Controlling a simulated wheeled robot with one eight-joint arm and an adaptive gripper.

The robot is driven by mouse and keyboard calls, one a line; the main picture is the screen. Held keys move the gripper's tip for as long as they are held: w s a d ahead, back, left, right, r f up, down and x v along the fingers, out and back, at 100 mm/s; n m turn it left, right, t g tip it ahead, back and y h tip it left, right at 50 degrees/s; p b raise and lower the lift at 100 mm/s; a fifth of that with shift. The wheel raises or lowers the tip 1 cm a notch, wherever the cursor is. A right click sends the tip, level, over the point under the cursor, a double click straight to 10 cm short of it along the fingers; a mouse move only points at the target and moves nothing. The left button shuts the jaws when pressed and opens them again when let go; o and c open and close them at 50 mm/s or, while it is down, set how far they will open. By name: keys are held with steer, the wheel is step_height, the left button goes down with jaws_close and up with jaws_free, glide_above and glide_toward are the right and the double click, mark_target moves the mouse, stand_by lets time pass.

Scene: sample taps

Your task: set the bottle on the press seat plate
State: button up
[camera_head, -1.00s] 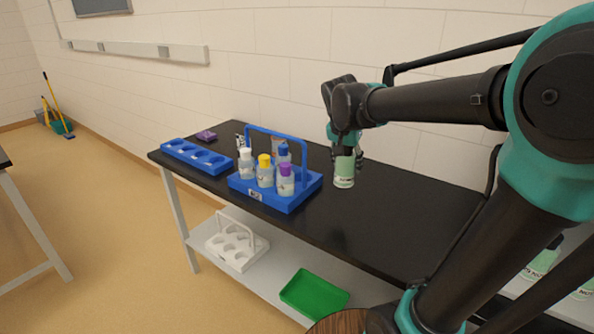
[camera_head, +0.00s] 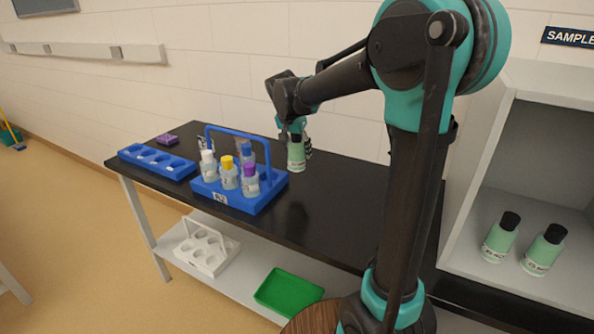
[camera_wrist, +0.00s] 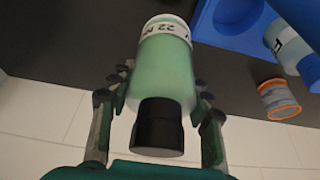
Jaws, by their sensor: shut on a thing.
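My gripper (camera_head: 294,125) is shut on a green bottle (camera_head: 296,155) with a black cap and a white label. The gripper holds the bottle upright above the black bench, to the right of the blue carrier. In the wrist view the same bottle (camera_wrist: 165,75) sits between both fingers, its cap towards the camera. I cannot make out a press or a seat plate in these frames.
A blue carrier (camera_head: 237,202) with a tall handle holds several bottles with coloured caps. A blue rack (camera_head: 157,163) and purple item (camera_head: 167,139) are behind left. A shelf (camera_head: 520,255) at right holds two green bottles. The bench (camera_head: 320,220) is clear in front.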

step_height(320, 180, down, 8)
steer(key=shift+f, duration=0.1)
stand_by(0.4)
steer(key=o, duration=1.4)
steer(key=shift+c, duration=0.2)
